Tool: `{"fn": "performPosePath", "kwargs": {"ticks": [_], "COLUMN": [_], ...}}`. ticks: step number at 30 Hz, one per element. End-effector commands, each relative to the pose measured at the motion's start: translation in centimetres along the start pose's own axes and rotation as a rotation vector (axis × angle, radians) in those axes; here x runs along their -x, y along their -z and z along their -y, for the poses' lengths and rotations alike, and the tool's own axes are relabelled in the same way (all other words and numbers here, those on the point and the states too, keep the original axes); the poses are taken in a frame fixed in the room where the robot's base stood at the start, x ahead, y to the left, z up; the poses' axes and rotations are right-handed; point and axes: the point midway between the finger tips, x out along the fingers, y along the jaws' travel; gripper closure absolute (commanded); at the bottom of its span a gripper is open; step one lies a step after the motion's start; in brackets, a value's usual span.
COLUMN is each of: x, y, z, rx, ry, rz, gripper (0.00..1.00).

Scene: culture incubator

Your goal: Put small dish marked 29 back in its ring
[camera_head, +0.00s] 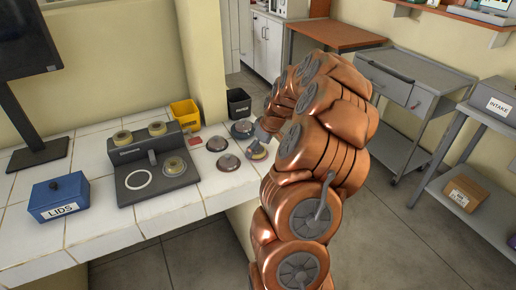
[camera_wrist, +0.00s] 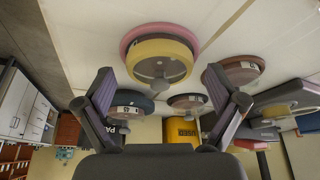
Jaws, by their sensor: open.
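My gripper (camera_head: 264,138) is at the right end of the white counter, close above a yellow-sided dish (camera_head: 257,153). In the wrist view my gripper (camera_wrist: 160,92) is open, and the yellow dish (camera_wrist: 160,62) with a pink rim or ring around its base (camera_wrist: 128,38) shows ahead between the spread fingers. The fingers do not visibly touch it. No number 29 is legible, so I cannot tell which dish bears it. A white ring outline (camera_head: 138,179) lies bare on the dark grey device (camera_head: 125,191).
Several dark-topped round dishes (camera_head: 217,144) (camera_head: 228,162) (camera_head: 242,129) stand close to my gripper. A yellow bin (camera_head: 186,113) and a black bin (camera_head: 238,104) stand behind them. A blue LIDS box (camera_head: 59,196) and a monitor (camera_head: 25,40) are at left. The front counter is clear.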

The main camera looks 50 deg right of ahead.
Motion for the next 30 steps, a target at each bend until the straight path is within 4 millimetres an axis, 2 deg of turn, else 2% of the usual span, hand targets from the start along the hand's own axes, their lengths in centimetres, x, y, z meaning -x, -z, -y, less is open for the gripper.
{"fn": "performPosePath", "kwargs": {"ticks": [5, 19, 24, 30], "x": [1.8, 9.8, 11.3, 11.7], "y": [-0.1, 0.0, 0.0, 0.0], "z": [0.0, 0.0, -0.1, 0.0], "rx": [0.000, 0.000, -0.001, 0.000], "ry": [-0.001, -0.003, -0.003, -0.001], "rz": [-0.001, -0.003, -0.003, -0.001], "gripper": [0.06, 0.06, 0.06, 0.06]}}
